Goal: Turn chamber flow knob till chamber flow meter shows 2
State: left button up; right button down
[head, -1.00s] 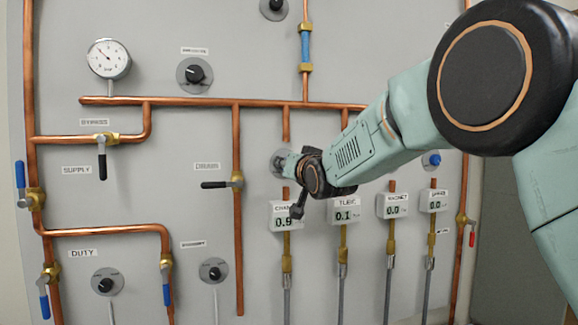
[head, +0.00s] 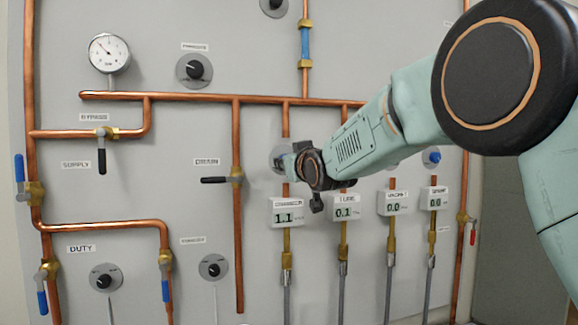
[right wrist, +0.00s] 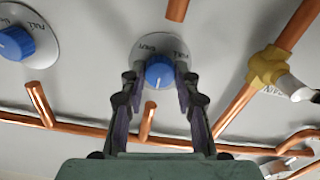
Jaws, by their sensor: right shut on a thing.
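The chamber flow meter (head: 288,214) is a white box on the panel, and its display reads 1.1. The chamber flow knob (right wrist: 160,72) is blue on a round white plate with "FULL" printed on it, seen in the right wrist view. My right gripper (right wrist: 160,78) is shut on this knob, one finger on each side. In the head view the right gripper (head: 284,160) is at the knob's plate above the chamber meter, and my wrist hides most of the knob. My left gripper is in neither view.
Other meters stand to the right: the tube meter (head: 346,208) reads 0.1, and two more read 0.0. Another blue knob (right wrist: 16,43) is at the left of the wrist view. A drain valve handle (head: 214,180) and copper pipes (head: 237,250) lie left of the gripper.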

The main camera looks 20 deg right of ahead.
jog(key=n+b, duration=0.5)
jog(key=n, duration=0.4)
jog(key=n+b, duration=0.5)
jog(key=n, duration=0.5)
jog(key=shift+r+n, duration=0.2)
jog(key=shift+n, duration=0.1)
jog(key=shift+b, duration=0.3)
jog(key=c, duration=1.4)
grip_release()
jog(key=o, duration=0.4)
jog(key=shift+w+f, duration=0.1)
jog(key=shift+s, duration=0.2)
